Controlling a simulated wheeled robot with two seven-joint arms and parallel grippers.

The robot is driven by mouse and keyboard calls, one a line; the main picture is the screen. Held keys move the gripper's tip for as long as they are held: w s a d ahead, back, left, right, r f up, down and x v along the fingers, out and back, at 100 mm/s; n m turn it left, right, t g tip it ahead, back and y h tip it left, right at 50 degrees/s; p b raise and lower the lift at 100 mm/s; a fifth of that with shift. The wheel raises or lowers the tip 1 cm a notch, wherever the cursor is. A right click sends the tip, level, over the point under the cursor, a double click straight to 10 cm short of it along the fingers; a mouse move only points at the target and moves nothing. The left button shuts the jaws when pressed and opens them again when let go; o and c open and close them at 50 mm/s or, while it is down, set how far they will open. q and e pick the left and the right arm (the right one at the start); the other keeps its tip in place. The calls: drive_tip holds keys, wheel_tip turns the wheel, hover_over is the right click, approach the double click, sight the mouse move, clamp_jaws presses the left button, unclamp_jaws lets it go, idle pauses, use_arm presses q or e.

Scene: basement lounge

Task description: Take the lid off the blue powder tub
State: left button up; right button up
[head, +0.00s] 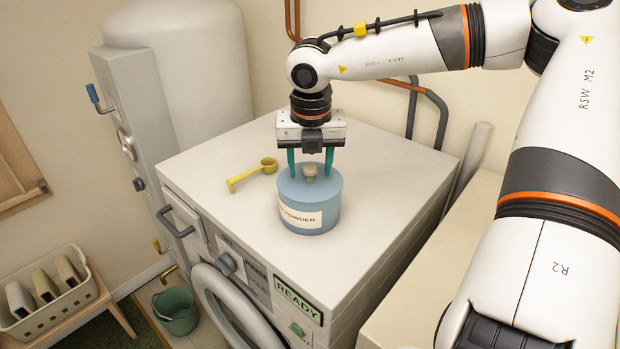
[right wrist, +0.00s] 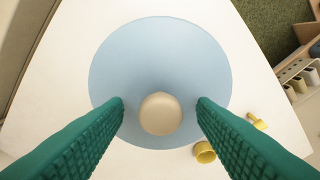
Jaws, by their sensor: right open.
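The blue powder tub (head: 309,205) stands upright on the washing machine's top, with a label reading "POWDER" on its front. Its lid (right wrist: 160,60) is on, a light blue disc with a round beige knob (head: 310,170) in the middle. The knob also shows in the right wrist view (right wrist: 160,114). My right gripper (head: 310,172) points straight down over the lid, with its green fingers open on either side of the knob. In the right wrist view there is a gap between each finger and the knob. My left gripper is not in view.
A yellow scoop (head: 252,174) lies on the washing machine top (head: 215,165) left of the tub. A grey panel and white tank stand behind left. A basket (head: 48,300) and a green bucket (head: 176,310) are low at the left. The machine top's front is clear.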

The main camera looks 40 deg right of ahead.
drive_tip(key=c, duration=1.1)
drive_tip(key=shift+o, duration=0.2)
drive_tip(key=shift+r, duration=0.15)
